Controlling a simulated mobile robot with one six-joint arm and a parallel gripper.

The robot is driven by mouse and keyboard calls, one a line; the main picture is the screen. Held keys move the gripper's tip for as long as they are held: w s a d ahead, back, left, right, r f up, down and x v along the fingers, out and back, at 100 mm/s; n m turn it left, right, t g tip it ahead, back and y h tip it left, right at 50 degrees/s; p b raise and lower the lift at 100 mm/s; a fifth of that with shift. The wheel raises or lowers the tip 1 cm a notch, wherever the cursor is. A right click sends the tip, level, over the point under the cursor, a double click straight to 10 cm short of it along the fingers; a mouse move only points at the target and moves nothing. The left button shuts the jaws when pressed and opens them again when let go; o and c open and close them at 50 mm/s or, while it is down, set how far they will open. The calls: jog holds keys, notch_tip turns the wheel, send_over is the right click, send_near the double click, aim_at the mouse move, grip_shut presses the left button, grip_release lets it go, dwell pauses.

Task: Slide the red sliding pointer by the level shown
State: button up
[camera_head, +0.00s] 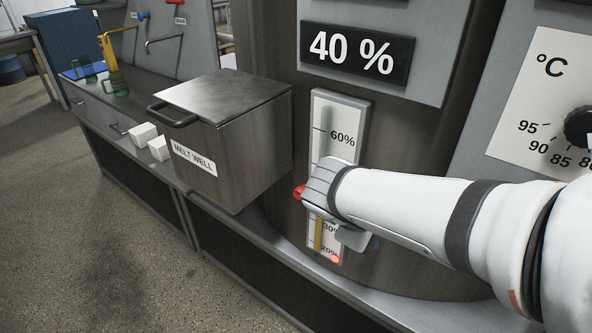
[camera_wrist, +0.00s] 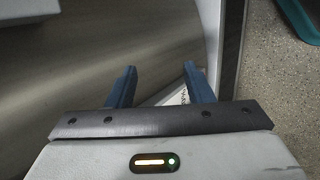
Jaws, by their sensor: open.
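The level scale (camera_head: 340,110) is a tall white strip in a grey frame, with 60%, 30% and 20% marks visible. A display (camera_head: 358,55) above it reads 40 %. A small red part (camera_head: 299,192), likely the sliding pointer, shows at the left edge of my arm's end, which covers the middle of the scale. A yellow bar (camera_head: 318,235) shows low on the scale. My gripper is in front of the scale, its fingers mostly hidden in the head view. In the wrist view my gripper (camera_wrist: 160,80) has two blue fingers apart, with no pointer visible between them.
The metal MELT WELL box (camera_head: 225,150) stands left of the scale, its handle jutting out. Two white blocks (camera_head: 146,134) sit on the counter beside it. A temperature dial (camera_head: 580,128) is at the right. Floor at the left is clear.

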jog(key=w+a+f+n+t+h+b, duration=0.1)
jog(key=w+a+f+n+t+b, duration=0.25)
jog(key=w+a+n+b, duration=0.2)
jog(key=n+t+y+b, duration=0.2)
jog(key=n+t+b, duration=0.1)
jog(key=n+t, duration=0.25)
send_near(298, 195)
jog(key=shift+t, duration=0.4)
jog(key=x, duration=0.3)
jog(key=f+x, duration=0.1)
jog(key=x, duration=0.1)
jog(key=shift+s+d, duration=0.15)
jog(key=shift+d, duration=0.1)
jog(key=shift+a, duration=0.2)
jog(key=b+x, duration=0.1)
jog(key=x, duration=0.6)
jog(key=shift+w+d+b, duration=0.1)
jog(key=shift+w+b, duration=0.25)
jog(key=shift+w, duration=0.05)
grip_shut()
